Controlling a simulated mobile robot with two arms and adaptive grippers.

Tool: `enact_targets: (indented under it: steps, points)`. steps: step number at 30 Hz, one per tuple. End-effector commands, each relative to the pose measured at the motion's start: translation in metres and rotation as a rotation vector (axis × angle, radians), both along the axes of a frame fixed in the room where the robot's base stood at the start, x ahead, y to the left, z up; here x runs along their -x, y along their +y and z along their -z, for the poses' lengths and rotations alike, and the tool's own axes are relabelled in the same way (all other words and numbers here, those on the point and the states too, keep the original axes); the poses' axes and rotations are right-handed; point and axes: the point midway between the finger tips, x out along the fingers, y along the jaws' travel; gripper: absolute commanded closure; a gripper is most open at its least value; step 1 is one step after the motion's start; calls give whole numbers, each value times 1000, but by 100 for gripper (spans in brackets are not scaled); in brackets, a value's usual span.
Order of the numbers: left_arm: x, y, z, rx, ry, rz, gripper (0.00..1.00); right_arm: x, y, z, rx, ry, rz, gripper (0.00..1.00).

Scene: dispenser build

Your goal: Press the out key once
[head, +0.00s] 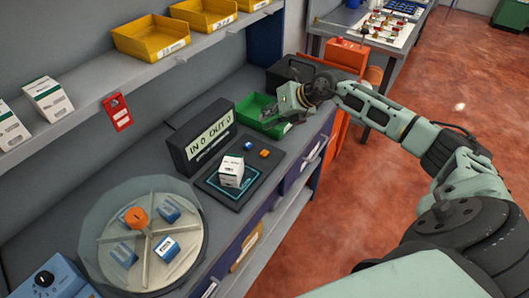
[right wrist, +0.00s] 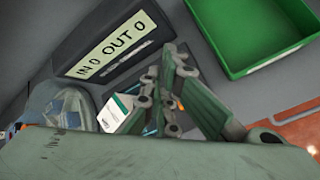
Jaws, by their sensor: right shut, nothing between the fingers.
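The counter unit (head: 196,150) stands on the worktop, its display reading "IN 0 OUT 0"; the display also shows in the right wrist view (right wrist: 110,43). On the dark pad in front sit a blue key (head: 248,146) and an orange key (head: 264,153), the orange one to the right. I cannot read any label on them. A white box (head: 231,171) stands on the pad's outlined square. My right gripper (head: 286,108) is shut and empty, above the worktop by the green bin, apart from the keys. In the right wrist view its fingers (right wrist: 172,65) hide the keys. My left gripper is not in view.
The green bin (head: 259,108) stands behind the pad. A round clear-walled carousel (head: 110,255) with blue-and-white boxes stands at front left. A shelf (head: 85,115) with yellow bins (head: 150,38) and white boxes (head: 47,98) runs above the worktop. An orange bin (head: 345,52) stands beyond.

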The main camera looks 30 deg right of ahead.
Motion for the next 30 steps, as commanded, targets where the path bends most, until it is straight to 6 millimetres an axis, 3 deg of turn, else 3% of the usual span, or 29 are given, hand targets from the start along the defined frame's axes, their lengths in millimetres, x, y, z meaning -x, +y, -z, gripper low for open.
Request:
enact_targets:
  steps: [8,14,30]
  points:
    - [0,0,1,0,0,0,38,0,1,2,-3,-2,0,100]
    - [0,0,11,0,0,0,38,0,2,14,-4,-2,-1,100]
    - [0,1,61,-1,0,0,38,0,1,83,-4,-2,-1,100]
